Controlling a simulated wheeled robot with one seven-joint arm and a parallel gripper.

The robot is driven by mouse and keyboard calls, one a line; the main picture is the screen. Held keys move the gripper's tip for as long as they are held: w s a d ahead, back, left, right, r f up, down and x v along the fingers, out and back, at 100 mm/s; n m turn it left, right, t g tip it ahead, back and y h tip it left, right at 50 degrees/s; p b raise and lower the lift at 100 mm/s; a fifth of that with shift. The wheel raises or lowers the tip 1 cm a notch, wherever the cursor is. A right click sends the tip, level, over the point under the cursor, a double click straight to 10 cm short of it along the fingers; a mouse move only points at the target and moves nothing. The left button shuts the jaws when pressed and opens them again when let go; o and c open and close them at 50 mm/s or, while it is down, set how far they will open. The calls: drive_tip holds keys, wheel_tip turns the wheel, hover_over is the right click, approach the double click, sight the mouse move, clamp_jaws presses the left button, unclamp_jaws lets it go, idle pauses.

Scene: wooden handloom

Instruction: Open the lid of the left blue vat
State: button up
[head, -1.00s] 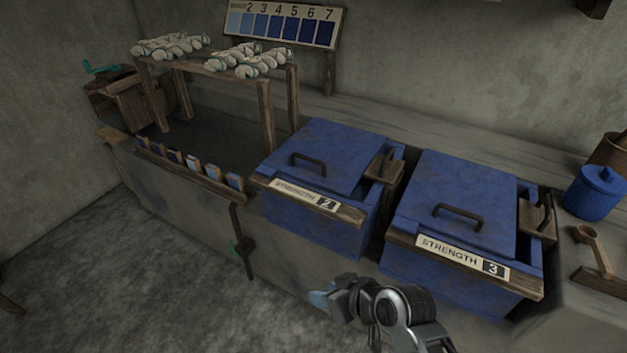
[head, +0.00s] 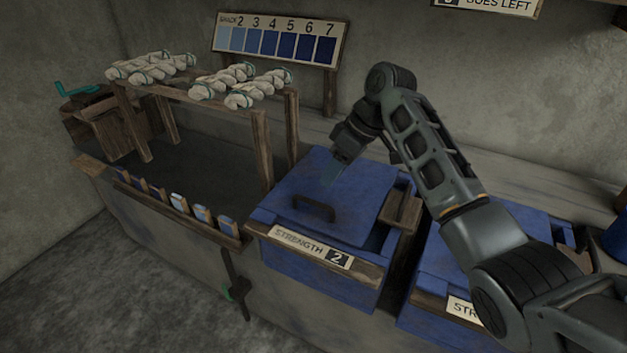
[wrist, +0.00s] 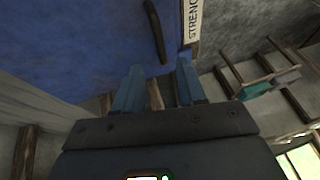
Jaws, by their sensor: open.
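The left blue vat (head: 300,258) carries a label reading STRENGTH 2 on its front. Its blue lid (head: 352,200) lies closed on top, with a dark bar handle (head: 313,208) near the front edge. My gripper (head: 331,178) is above the lid, just behind the handle in the head view. In the wrist view my gripper (wrist: 158,88) shows two blue fingers apart with nothing held between them. The handle (wrist: 155,32) shows there beyond the fingertips, against the blue lid (wrist: 85,45). I cannot tell whether the fingers touch the lid.
The right blue vat (head: 425,318) is partly hidden behind my arm. A wooden rack (head: 262,140) with white skeins (head: 240,86) stands left of the left vat. A shade chart (head: 280,40) is at the back. A wooden block (head: 403,208) sits at the left vat's right side.

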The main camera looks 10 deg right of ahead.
drive_tip(key=x, duration=0.7)
drive_tip(key=shift+w+a+f, duration=0.1)
drive_tip(key=shift+a+f, duration=0.05)
drive_tip(key=shift+f, duration=0.15)
clamp_jaws()
idle(0.4)
